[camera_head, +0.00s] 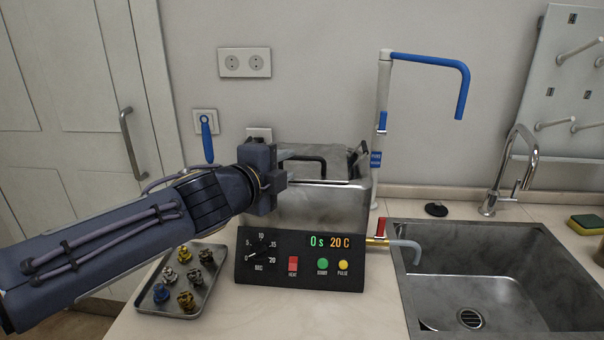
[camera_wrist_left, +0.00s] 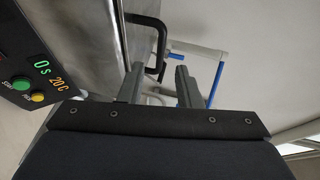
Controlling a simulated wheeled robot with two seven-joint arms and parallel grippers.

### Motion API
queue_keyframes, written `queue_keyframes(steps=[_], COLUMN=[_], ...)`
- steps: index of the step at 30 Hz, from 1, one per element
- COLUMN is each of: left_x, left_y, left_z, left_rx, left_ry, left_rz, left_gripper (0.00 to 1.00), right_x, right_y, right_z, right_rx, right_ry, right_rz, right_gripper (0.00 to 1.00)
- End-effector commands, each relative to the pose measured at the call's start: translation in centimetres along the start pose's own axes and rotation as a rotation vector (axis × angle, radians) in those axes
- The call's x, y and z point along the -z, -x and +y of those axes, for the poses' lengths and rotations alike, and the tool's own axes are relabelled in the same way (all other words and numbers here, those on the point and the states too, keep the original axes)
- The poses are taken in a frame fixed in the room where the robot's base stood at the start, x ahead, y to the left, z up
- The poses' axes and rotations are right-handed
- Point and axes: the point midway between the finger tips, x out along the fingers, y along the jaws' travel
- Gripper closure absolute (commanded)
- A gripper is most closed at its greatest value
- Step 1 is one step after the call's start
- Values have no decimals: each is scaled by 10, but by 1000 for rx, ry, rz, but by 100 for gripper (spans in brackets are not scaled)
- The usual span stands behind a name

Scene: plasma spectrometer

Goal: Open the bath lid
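The bath is a steel box (camera_head: 310,208) behind a black control panel (camera_head: 300,262) in the head view. Its metal lid (camera_head: 338,161) looks shut, lying on top. A black bracket handle (camera_head: 322,162) stands on the lid. My left gripper (camera_head: 286,158) is at the left of the handle, level with the lid top. In the left wrist view the gripper (camera_wrist_left: 159,68) has its two fingers apart, with the black handle (camera_wrist_left: 162,35) showing between and just beyond the tips. I cannot tell whether they touch. My right gripper is not in view.
A tray (camera_head: 205,300) of small knobbed parts lies at the front left, under my left arm. A sink (camera_head: 400,262) with a chrome tap (camera_head: 522,165) is on the right. A blue-and-white pipe stand (camera_head: 383,110) rises behind the bath.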

Motion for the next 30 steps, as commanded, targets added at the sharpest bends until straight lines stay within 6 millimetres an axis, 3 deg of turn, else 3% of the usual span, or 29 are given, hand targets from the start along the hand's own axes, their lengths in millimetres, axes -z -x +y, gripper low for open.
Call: queue_keyframes(steps=[15, 26, 30], left_x=[0, 0, 0], left_y=[-70, -75, -75], left_z=[-1, -1, -1], left_rx=[0, 0, 0], left_ry=[-1, -1, -1], left_rz=[1, -1, -1], left_gripper=[69, 69, 88], right_x=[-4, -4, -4], right_y=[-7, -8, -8], right_z=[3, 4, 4], right_rx=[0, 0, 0], right_ry=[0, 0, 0], right_rz=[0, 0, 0], right_gripper=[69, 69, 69])
